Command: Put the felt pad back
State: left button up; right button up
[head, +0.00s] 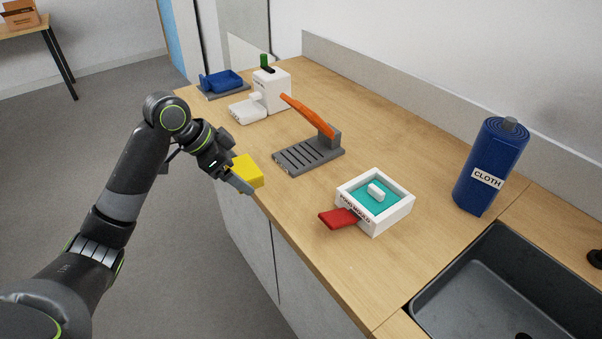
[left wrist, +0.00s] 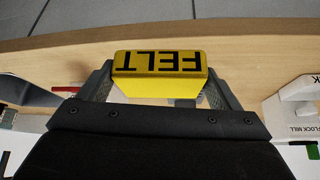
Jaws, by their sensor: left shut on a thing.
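The felt pad is a yellow block (head: 249,172) with the word FELT in black on one face. My left gripper (head: 238,179) is shut on it, one finger on each side, and holds it by the counter's front edge, left of the grey slotted base. In the left wrist view the felt pad (left wrist: 160,84) sits between the two fingers, its lettering upside down. Whether the pad touches the counter I cannot tell. My right gripper is not in view.
A dark sink (head: 500,290) is at right.

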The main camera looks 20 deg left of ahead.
aim_at(305, 154)
pick_arm(q)
jog(key=w+a+f+b, duration=0.3)
jog(key=w+a, duration=0.1)
jog(key=shift+n+t+b, duration=0.3)
jog(key=shift+n, duration=0.1)
jog(key=w+d+p, duration=0.1)
jog(key=w+d, duration=1.1)
jog(key=shift+w+d, duration=0.25)
jog(key=shift+d, duration=0.15)
jog(key=shift+f, duration=0.25)
jog(key=shift+s+a, duration=0.1)
jog(key=shift+a, duration=0.05)
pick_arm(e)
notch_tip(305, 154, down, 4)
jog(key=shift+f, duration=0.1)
pick_arm(q)
jog(key=shift+f, duration=0.1)
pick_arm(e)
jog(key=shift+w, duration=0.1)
pick_arm(q)
jog(key=o, duration=0.8)
